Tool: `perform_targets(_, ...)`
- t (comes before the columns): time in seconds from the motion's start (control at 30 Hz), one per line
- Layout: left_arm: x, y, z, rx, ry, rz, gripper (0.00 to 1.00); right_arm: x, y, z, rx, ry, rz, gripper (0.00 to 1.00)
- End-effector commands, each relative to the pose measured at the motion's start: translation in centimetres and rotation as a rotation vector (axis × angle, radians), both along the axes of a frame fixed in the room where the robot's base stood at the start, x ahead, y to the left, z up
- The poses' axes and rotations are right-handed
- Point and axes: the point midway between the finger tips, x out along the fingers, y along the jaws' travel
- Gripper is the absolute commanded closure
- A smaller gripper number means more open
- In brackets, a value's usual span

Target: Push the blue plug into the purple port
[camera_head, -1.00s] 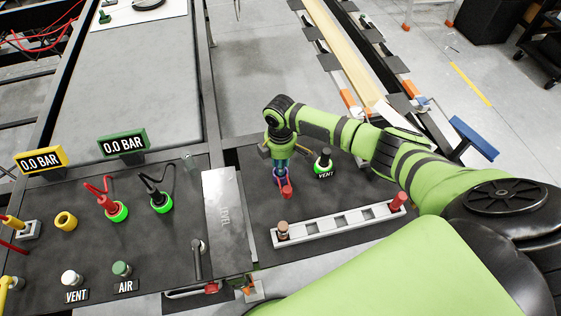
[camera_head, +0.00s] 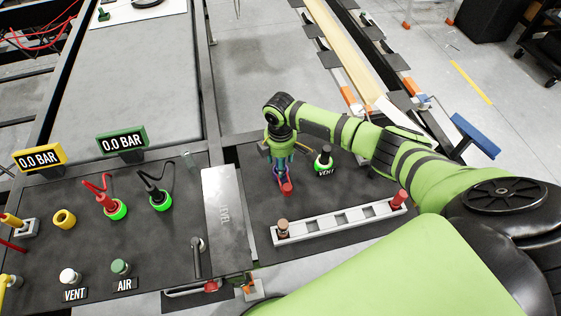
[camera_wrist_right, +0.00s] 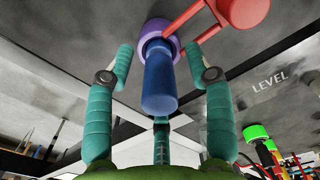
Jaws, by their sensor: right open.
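The blue plug (camera_wrist_right: 160,85) stands with its far end inside the ring of the purple port (camera_wrist_right: 150,30) in the right wrist view. Much of its blue body sticks out towards my palm; how deep it sits I cannot tell. My right gripper (camera_wrist_right: 159,55) is open, its teal fingers spread on both sides of the plug with visible gaps. In the head view my right gripper (camera_head: 280,165) points down over the port and mostly hides the plug and port. My left gripper is not in view.
A red lever (camera_head: 287,187) is right beside the port. A black plug in a green-ringed VENT port (camera_head: 324,160) stands close on the right. A white rack (camera_head: 340,222) with a brown and a red plug lies in front. A grey LEVEL plate (camera_head: 225,215) lies to the left.

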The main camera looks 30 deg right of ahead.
Motion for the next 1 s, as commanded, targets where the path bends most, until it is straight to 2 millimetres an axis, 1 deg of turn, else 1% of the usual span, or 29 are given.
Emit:
perform_targets(0.17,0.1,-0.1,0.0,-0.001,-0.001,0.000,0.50,0.1,-0.1,3.4,0.000,-0.005,0.000,0.46)
perform_targets(0.3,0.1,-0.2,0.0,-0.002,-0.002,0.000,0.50,0.2,-0.1,6.6,0.000,-0.007,0.001,0.46)
perform_targets(0.4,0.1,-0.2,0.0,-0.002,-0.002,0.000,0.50,0.1,-0.1,8.4,-0.001,-0.004,0.001,0.46)
perform_targets(0.5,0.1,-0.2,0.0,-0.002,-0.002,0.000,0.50,0.1,-0.1,9.9,0.000,-0.004,0.000,0.46)
perform_targets(0.6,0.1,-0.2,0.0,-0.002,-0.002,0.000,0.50,0.1,-0.1,10.7,-0.001,-0.002,-0.001,0.46)
perform_targets(0.7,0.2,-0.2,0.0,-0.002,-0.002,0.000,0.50,0.0,-0.1,11.1,0.000,-0.001,-0.001,0.46)
perform_targets(0.97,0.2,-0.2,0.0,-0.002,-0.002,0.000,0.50,0.0,-0.1,11.2,-0.001,0.000,-0.001,0.46)
perform_targets(1.0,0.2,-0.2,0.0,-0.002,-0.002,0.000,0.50,0.0,-0.1,11.2,-0.001,-0.002,-0.001,0.62)
